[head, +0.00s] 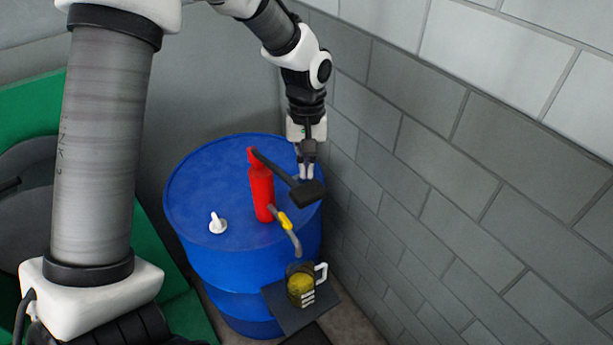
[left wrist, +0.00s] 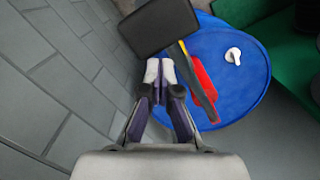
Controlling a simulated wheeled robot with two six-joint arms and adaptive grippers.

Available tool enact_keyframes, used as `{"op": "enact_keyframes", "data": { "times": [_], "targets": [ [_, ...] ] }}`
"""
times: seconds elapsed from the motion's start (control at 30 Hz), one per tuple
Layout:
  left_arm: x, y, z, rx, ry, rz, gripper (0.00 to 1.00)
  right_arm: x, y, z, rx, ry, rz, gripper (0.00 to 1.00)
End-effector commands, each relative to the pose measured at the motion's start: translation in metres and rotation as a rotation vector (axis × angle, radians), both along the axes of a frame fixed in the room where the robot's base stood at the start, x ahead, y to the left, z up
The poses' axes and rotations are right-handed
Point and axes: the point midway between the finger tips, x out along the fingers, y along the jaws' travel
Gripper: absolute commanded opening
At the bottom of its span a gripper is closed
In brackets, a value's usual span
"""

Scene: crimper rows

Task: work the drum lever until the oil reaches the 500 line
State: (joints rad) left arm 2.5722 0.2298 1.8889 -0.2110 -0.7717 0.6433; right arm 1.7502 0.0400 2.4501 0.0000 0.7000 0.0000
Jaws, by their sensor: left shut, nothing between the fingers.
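The blue drum (head: 190,205) carries a red pump (head: 262,190) with a black lever (head: 275,168) that slopes down right to a wide black pad (head: 308,194). A yellow and grey spout (head: 287,222) points down toward a clear jug (head: 301,286) with a white handle. Yellow oil shows in the jug; its level against the small white marks is too small to read. My left gripper (head: 307,174) is shut and empty, just behind the pad. In the left wrist view its fingertips (left wrist: 160,70) are close to the pad (left wrist: 158,27); contact cannot be told. My right gripper is not in view.
The jug stands on a dark plate (head: 272,296) in front of the drum. A white cap (head: 217,223) sits on the drum top. A grey block wall (head: 430,170) stands close on the right. A green object (head: 150,255) is at the left.

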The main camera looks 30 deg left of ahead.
Motion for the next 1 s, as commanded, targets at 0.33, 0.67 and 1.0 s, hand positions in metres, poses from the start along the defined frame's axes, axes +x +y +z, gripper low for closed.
{"op": "enact_keyframes", "data": {
  "times": [0.33,0.67,1.0],
  "targets": [
    [0.001,0.0,0.012,0.0,-0.002,0.0,0.0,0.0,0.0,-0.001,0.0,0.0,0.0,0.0],
    [0.008,0.006,0.086,0.0,-0.004,-0.001,0.0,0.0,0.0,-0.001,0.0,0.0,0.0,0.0],
    [0.01,0.008,0.119,-0.001,-0.001,0.0,0.0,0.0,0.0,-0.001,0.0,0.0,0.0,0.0]
  ]
}}
